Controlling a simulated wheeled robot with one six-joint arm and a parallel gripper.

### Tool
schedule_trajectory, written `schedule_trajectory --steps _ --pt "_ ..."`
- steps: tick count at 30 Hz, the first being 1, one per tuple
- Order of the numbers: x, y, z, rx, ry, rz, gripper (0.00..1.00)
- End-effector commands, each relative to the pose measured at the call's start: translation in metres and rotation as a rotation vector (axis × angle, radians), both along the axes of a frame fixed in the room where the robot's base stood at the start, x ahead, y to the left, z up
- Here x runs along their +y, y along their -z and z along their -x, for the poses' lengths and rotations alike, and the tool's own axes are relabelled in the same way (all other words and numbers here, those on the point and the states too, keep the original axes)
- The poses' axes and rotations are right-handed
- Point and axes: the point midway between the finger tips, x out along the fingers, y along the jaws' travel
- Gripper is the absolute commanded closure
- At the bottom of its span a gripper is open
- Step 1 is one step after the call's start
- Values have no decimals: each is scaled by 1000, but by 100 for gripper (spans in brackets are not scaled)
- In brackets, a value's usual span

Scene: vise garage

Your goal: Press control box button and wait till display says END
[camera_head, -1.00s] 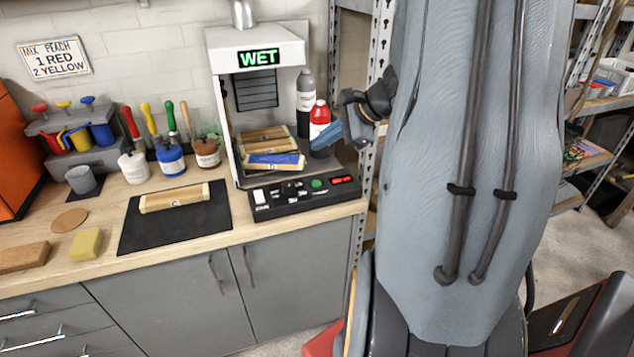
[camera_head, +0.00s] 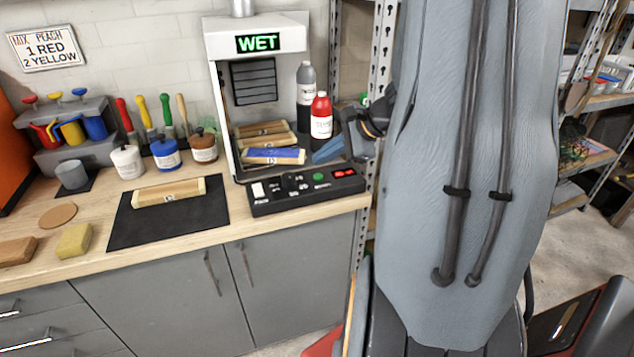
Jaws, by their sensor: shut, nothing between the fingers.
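The control box (camera_head: 293,197) is a black panel at the front of the white drying cabinet (camera_head: 220,100). It carries a round green button (camera_head: 318,177), a white switch, dark knobs and a small red readout (camera_head: 344,172). The green display (camera_head: 258,43) on the cabinet's top reads WET. My gripper (camera_head: 328,152) is shut and empty. It points left and down, above and just behind the green button, in front of the bottles. It appears apart from the panel. Wood blocks, one with a blue face (camera_head: 273,156), lie inside the cabinet.
A red bottle (camera_head: 321,117) and a grey bottle (camera_head: 305,85) stand close to my gripper. A metal shelf post (camera_head: 381,50) is at the right. A black mat (camera_head: 130,226) with a wood block (camera_head: 168,192) lies left of the panel. Paint jars and brushes stand behind it.

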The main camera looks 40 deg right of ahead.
Motion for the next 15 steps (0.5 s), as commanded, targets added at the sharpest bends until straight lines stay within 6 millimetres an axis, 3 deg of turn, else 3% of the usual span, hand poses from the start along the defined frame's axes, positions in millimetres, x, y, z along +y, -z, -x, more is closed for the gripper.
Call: schedule_trajectory --steps 6,15 --pt "0 19 0 -1 1 0 100" --pt "0 19 0 -1 1 0 100"
